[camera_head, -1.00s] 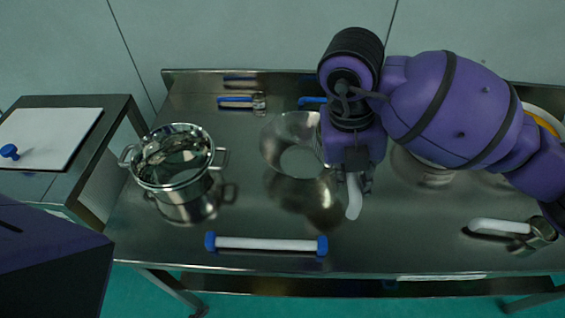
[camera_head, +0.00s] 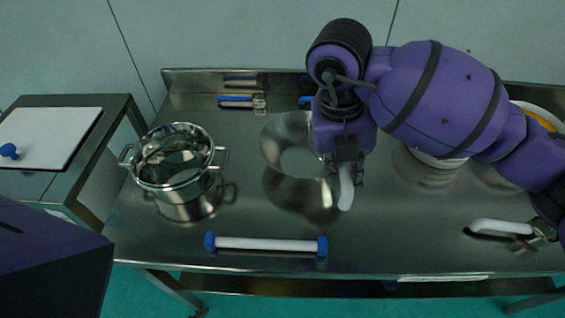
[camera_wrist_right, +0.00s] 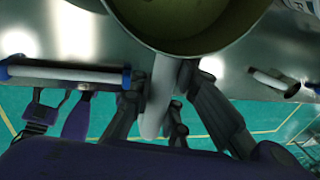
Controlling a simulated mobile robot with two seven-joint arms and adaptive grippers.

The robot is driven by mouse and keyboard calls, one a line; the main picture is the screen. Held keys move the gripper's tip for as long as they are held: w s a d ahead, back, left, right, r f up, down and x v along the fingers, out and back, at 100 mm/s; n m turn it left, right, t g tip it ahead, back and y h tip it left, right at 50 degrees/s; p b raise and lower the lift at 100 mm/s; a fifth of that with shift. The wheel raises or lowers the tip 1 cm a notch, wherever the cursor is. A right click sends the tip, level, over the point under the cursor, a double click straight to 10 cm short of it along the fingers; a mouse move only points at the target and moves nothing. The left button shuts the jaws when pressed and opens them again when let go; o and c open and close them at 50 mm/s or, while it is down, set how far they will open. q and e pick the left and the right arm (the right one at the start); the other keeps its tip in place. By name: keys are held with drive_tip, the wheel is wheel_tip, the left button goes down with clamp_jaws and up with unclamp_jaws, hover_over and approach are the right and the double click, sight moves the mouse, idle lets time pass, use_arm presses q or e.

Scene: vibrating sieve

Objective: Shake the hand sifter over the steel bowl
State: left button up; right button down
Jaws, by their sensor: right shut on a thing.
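My right gripper (camera_head: 346,172) is shut on the white handle (camera_head: 345,190) of the hand sifter. In the right wrist view the fingers (camera_wrist_right: 160,112) close around this handle, and the sifter's round cup (camera_wrist_right: 185,42) fills the top centre. In the head view my arm hides the cup. The shiny steel bowl (camera_head: 272,150) stands on the table just left of my right gripper, its right side partly covered by my arm. I cannot tell how much of the cup is over the bowl. My left gripper is not in view.
A steel pot (camera_head: 185,205) stands at the left of the steel table (camera_head: 400,235). A rolling pin (camera_head: 266,244) with blue ends lies at the front. A white-handled metal tool (camera_head: 500,226) lies at the right.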

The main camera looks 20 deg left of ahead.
drive_tip(key=shift+w+a+b, duration=0.2)
drive_tip(key=shift+w+a, duration=0.45)
drive_tip(key=shift+a, duration=0.4)
drive_tip(key=shift+w+a+b, duration=0.25)
drive_tip(key=shift+w+a, duration=0.45)
drive_tip(key=shift+a, duration=0.3)
drive_tip(key=shift+w+a+b, duration=0.2)
drive_tip(key=shift+w+a, duration=0.45)
drive_tip(key=shift+a, duration=0.4)
idle(0.3)
idle(0.4)
